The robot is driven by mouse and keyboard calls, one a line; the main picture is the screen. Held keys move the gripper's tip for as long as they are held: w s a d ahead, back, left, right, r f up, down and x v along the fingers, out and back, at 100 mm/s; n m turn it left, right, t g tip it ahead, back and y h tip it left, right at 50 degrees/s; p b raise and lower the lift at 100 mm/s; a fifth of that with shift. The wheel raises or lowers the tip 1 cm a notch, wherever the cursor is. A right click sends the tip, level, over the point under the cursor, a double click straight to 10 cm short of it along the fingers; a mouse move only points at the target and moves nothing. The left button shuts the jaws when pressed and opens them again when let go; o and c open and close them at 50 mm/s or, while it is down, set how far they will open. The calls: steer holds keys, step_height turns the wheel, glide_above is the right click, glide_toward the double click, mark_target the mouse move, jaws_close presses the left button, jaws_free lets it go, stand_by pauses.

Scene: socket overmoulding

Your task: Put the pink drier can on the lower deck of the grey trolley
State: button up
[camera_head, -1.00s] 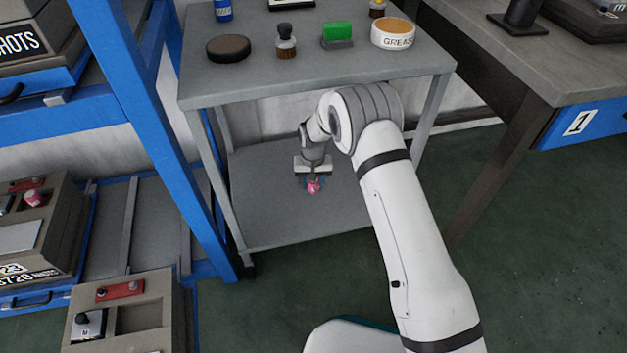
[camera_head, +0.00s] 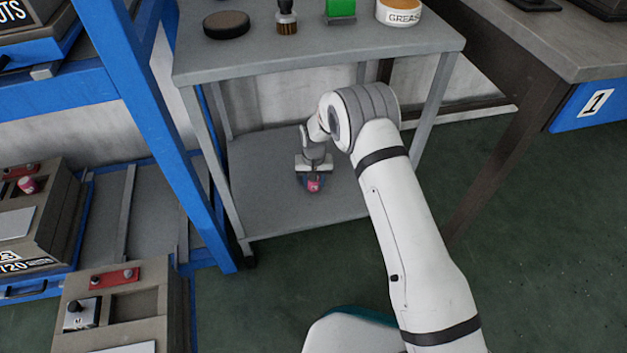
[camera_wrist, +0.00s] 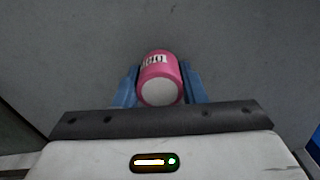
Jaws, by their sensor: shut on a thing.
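The pink drier can (camera_head: 313,186) is between the fingers of my gripper (camera_head: 313,180), over the lower deck (camera_head: 270,205) of the grey trolley (camera_head: 300,65). In the wrist view the pink can (camera_wrist: 158,72) shows its pale round end and part of a dark-lettered white label. The blue fingers of my gripper (camera_wrist: 160,88) are shut on its two sides. The grey deck surface fills the background there. I cannot tell whether the can touches the deck. My arm hides the right part of the lower deck.
The trolley's top deck holds a dark round pad (camera_head: 227,24), a brush (camera_head: 286,17), a green block (camera_head: 340,10) and a grease tub (camera_head: 398,12). A blue rack (camera_head: 150,120) stands close at left, a workbench (camera_head: 545,50) at right. The visible lower deck is otherwise bare.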

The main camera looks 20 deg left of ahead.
steer(key=shift+f, duration=0.5)
steer(key=o, duration=1.1)
steer(key=shift+o, duration=0.2)
